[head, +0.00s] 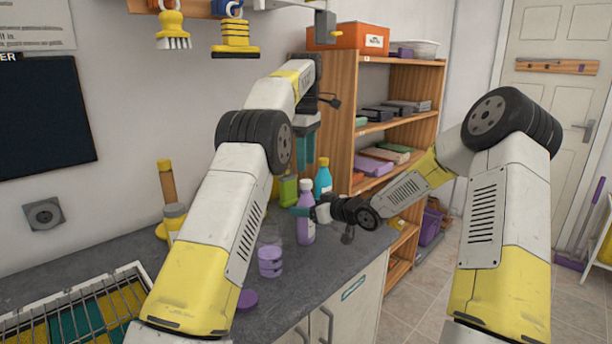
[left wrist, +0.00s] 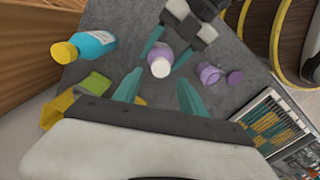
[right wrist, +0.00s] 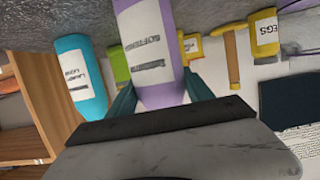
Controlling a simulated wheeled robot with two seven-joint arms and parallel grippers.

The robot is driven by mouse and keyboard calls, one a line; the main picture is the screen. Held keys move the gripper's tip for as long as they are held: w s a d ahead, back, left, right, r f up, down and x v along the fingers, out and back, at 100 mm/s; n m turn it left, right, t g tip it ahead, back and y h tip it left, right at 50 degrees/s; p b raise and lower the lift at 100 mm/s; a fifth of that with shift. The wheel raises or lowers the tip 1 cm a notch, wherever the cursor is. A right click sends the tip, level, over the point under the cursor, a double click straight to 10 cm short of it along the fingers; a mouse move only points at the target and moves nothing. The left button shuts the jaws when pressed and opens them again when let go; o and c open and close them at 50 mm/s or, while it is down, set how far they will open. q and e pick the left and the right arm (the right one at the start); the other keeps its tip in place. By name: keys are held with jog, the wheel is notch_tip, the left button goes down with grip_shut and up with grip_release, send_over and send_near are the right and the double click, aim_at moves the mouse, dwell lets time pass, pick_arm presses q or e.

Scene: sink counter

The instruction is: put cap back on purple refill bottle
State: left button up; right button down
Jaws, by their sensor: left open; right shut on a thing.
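The purple bottle (head: 306,226) stands upright on the counter, with a white top that looks like a cap. In the left wrist view the bottle (left wrist: 160,53) shows from above with its white top facing the camera. My right gripper (head: 309,211) is shut around the bottle's body; the right wrist view shows the labelled bottle (right wrist: 152,55) between its fingers. My left gripper (head: 305,150) is open and empty, pointing down above the bottle, fingers apart in the left wrist view (left wrist: 158,90). A purple jar (head: 270,262) and a flat purple disc (head: 247,300) sit nearer on the counter.
A blue bottle (head: 323,178) and a green bottle (head: 288,191) stand behind the purple one. A wire rack (head: 80,310) is at the front left. A wooden shelf (head: 343,130) stands behind the counter's end.

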aim_at(306, 181)
pick_arm(q)
jog(key=shift+s+f, duration=0.1)
jog(key=shift+f, duration=3.05)
grip_shut()
jog(key=m, duration=2.4)
jog(key=shift+m, duration=0.3)
jog(key=shift+o, duration=0.8)
grip_release()
